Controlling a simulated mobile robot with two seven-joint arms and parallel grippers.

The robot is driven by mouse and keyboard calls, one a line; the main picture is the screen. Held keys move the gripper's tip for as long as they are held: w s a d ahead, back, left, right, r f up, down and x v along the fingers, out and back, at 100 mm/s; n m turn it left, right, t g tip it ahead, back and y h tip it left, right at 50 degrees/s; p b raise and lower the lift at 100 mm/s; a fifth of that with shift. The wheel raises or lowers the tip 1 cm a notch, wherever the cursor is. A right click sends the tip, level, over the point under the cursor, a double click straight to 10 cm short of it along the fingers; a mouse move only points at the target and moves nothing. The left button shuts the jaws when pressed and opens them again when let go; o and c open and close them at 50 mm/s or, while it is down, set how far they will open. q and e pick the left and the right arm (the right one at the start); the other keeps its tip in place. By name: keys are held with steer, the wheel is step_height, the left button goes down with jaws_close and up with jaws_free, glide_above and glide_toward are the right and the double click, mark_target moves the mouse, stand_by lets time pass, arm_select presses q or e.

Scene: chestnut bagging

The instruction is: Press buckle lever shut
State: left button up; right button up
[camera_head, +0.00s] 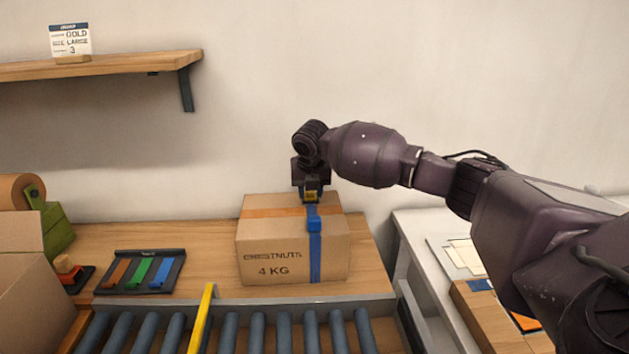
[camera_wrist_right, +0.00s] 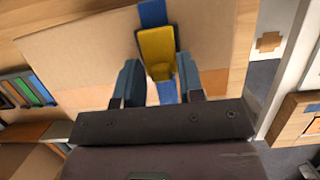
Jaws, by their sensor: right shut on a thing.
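A closed cardboard box (camera_head: 265,240) marked "CHESTNUTS 4 KG" stands on the wooden bench. My right gripper (camera_head: 311,197) points down at the box top over the strap. In the right wrist view the yellow buckle lever (camera_wrist_right: 157,48) sits on the blue strap (camera_wrist_right: 152,13), between the two fingers of my right gripper (camera_wrist_right: 159,75), which is shut on it. The exact lever angle is hard to tell. My left gripper is out of view.
A roller conveyor (camera_head: 258,330) with a yellow bar (camera_head: 202,318) lies in front. A dark tray (camera_head: 112,285) of coloured strips is left of the box. An open carton (camera_head: 30,290) is at far left. A shelf (camera_head: 120,64) hangs above left.

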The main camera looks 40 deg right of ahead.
steer(key=shift+t, duration=0.3)
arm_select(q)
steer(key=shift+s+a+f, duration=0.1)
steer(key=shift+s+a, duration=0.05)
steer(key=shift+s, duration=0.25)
arm_select(e)
steer(key=o, duration=0.7)
steer(key=shift+c, duration=0.2)
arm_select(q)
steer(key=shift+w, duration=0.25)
arm_select(e)
steer(key=shift+f, duration=0.1)
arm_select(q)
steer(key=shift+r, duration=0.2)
arm_select(e)
steer(key=shift+s+r, duration=0.1)
steer(key=shift+r, duration=0.25)
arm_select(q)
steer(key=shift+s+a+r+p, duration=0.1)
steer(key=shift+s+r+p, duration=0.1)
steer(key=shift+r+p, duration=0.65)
arm_select(e)
steer(key=v, duration=1)
